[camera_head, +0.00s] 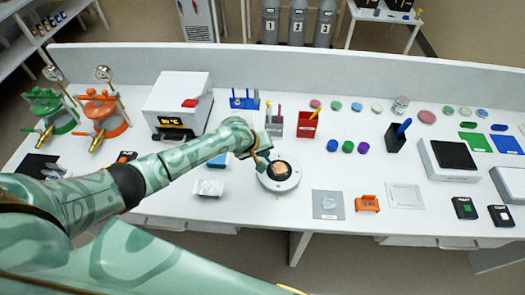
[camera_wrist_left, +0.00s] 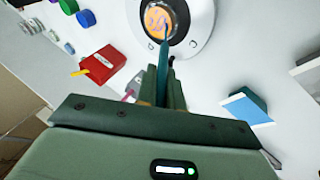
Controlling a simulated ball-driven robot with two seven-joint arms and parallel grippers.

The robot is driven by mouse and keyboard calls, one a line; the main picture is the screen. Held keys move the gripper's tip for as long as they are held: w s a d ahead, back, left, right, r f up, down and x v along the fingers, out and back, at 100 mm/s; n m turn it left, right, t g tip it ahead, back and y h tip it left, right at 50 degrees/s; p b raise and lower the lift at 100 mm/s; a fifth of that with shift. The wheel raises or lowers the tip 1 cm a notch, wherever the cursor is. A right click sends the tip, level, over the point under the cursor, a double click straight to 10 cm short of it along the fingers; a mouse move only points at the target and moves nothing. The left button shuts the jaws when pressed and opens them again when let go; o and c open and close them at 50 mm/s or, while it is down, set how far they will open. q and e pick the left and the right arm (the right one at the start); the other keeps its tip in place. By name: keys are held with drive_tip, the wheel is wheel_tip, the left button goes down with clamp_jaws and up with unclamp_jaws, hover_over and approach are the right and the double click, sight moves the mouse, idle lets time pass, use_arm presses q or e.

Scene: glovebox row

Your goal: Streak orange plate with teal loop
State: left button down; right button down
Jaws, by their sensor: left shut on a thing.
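The orange plate (camera_head: 279,168) sits in the dark centre of a round white turntable (camera_head: 279,185) near the middle of the bench. In the left wrist view the plate (camera_wrist_left: 157,20) shows purple wavy streaks on its orange surface. My left gripper (camera_head: 262,160) is over the turntable's left side. It is shut on the teal loop (camera_wrist_left: 163,65), a thin rod between the fingers (camera_wrist_left: 162,88) in the left wrist view. The loop's far end reaches the plate's edge in that view; I cannot tell whether it touches. My right gripper is not in view.
A white device with an orange display (camera_head: 178,115) stands behind my left arm. A red holder (camera_head: 307,125) and a grey holder (camera_head: 275,125) stand behind the turntable. A grey square (camera_head: 328,204) and orange rack (camera_head: 367,203) lie right.

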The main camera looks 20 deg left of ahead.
use_arm(q)
drive_tip(key=shift+w+d+p, duration=0.2)
drive_tip(key=shift+d+p, duration=0.35)
drive_tip(key=shift+d, duration=0.15)
drive_tip(key=shift+w+d+p, duration=0.2)
drive_tip(key=shift+d+p, duration=0.35)
drive_tip(key=shift+d, duration=0.1)
idle(1.1)
drive_tip(key=shift+w+a, duration=0.1)
drive_tip(key=shift+w, duration=0.3)
drive_tip(key=shift+s+a+p, duration=0.2)
drive_tip(key=shift+a+p, duration=0.4)
drive_tip(key=shift+a, duration=0.05)
idle(0.7)
drive_tip(key=shift+s+a+p, duration=0.2)
drive_tip(key=shift+a+p, duration=0.35)
drive_tip(key=shift+a, duration=0.35)
idle(0.7)
drive_tip(key=shift+w, duration=0.2)
drive_tip(key=shift+w+a, duration=0.1)
drive_tip(key=shift+w, duration=0.1)
drive_tip(key=shift+w+d, duration=0.15)
drive_tip(key=shift+d, duration=0.45)
idle(0.7)
drive_tip(key=shift+d, duration=0.2)
drive_tip(key=shift+w, duration=0.1)
